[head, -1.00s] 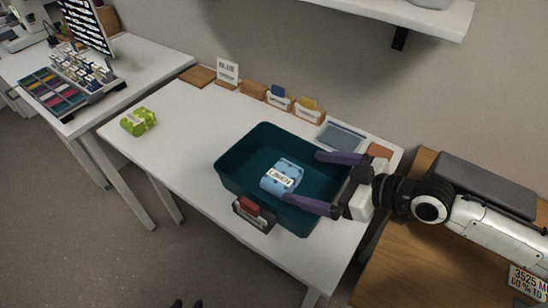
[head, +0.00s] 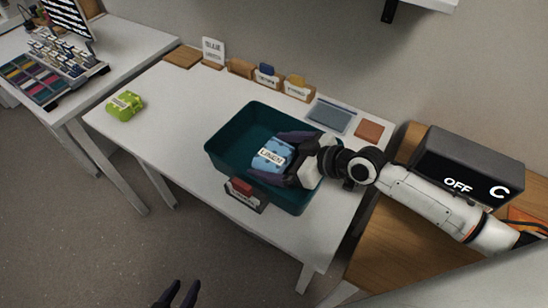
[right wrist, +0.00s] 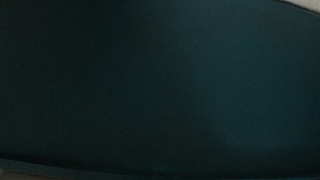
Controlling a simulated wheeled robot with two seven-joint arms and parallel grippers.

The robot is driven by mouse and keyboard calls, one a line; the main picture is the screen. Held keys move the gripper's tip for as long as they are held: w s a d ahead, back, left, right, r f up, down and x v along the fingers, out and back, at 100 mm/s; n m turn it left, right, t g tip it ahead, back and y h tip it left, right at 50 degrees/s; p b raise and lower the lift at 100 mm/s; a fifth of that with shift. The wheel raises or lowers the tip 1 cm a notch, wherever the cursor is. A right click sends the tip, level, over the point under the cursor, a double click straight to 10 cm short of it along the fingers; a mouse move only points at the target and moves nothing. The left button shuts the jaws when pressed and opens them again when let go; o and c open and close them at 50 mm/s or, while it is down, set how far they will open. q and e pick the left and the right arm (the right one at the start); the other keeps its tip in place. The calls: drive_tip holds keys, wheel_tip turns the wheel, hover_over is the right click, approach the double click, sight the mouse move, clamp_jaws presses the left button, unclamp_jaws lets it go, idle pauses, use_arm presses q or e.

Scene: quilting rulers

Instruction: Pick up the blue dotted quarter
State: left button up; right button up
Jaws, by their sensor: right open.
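The blue dotted quarter (head: 268,160) is a light blue bundle with a white label band. It lies inside the dark teal bin (head: 226,160) on the white table. My right gripper (head: 267,155) reaches into the bin from the right, its purple-grey fingers spread on either side of the bundle. It is open; contact with the bundle cannot be told. The right wrist view shows only a dark teal surface (right wrist: 160,90), likely the bin, and no bundle. My left gripper (head: 181,288) is low at the bottom edge, its two dark fingertips apart and empty.
A green bundle (head: 124,105) lies at the table's left end. Card holders, a sign (head: 213,50), a grey-blue pad (head: 328,116) and a brown square (head: 369,131) line the back. A red-topped holder (head: 243,190) is at the bin's front.

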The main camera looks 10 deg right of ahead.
drive_tip(key=shift+c, duration=0.4)
drive_tip(key=c, duration=1.1)
drive_tip(key=shift+o, duration=0.2)
drive_tip(key=shift+r, duration=0.15)
